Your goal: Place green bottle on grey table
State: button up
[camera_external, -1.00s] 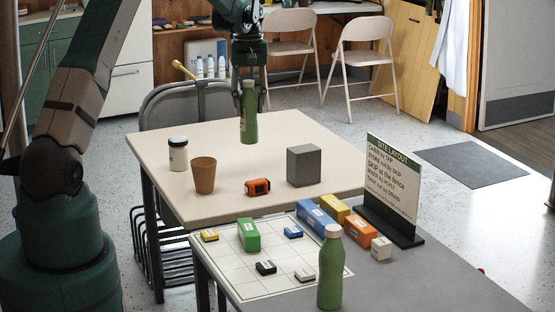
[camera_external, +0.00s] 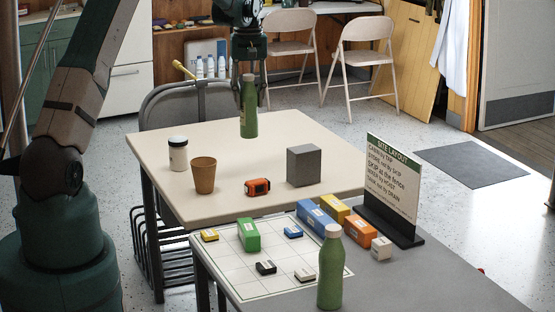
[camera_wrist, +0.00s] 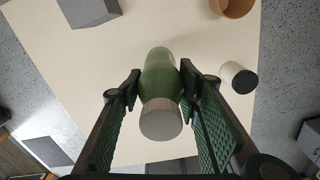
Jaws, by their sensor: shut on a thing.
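A green bottle (camera_external: 249,112) with a grey-beige cap is at the back of the cream table (camera_external: 285,136). My gripper (camera_external: 250,88) is above it, shut around its upper part. In the wrist view the bottle (camera_wrist: 160,78) is between the two fingers, cap toward the camera. It is upright and seems just clear of the cream top; the gap is hard to judge. The grey table (camera_external: 440,283) is in front. A second green bottle (camera_external: 330,272) with a pale cap stands at its near edge.
The cream table holds a white jar (camera_external: 178,155), brown cup (camera_external: 203,176), orange tape measure (camera_external: 257,187) and grey block (camera_external: 303,166). The grey table holds a gridded sheet (camera_external: 285,250), several coloured blocks and a sign (camera_external: 391,188). Its right part is bare.

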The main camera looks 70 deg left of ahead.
aim_at(249, 75)
notch_tip(249, 75, up, 10)
jog(key=shift+f, duration=0.2)
jog(key=w+d+r+m, duration=0.1)
jog(key=w+d, duration=0.2)
jog(key=d, duration=0.7)
jog(key=w+d+r+m, duration=0.1)
jog(key=w+d+m, duration=0.1)
jog(key=d, duration=0.8)
jog(key=s+d+r+m+b, duration=0.1)
jog(key=s+d+m, duration=0.2)
jog(key=d, duration=1.5)
jog(key=s+d+r+m, duration=0.1)
jog(key=s+d+m, duration=0.15)
jog(key=d, duration=1.45)
jog(key=s+d+f+m, duration=0.2)
jog(key=s+d+m, duration=0.1)
jog(key=s+d, duration=0.95)
jog(key=s+d+f+m, duration=0.2)
jog(key=s+d+m, duration=0.1)
jog(key=s+d, duration=0.9)
notch_tip(249, 75, down, 11)
jog(key=w, duration=0.1)
jog(key=shift+d+f+b, duration=0.15)
jog(key=shift+d+b, duration=0.15)
jog(key=shift+b, duration=0.15)
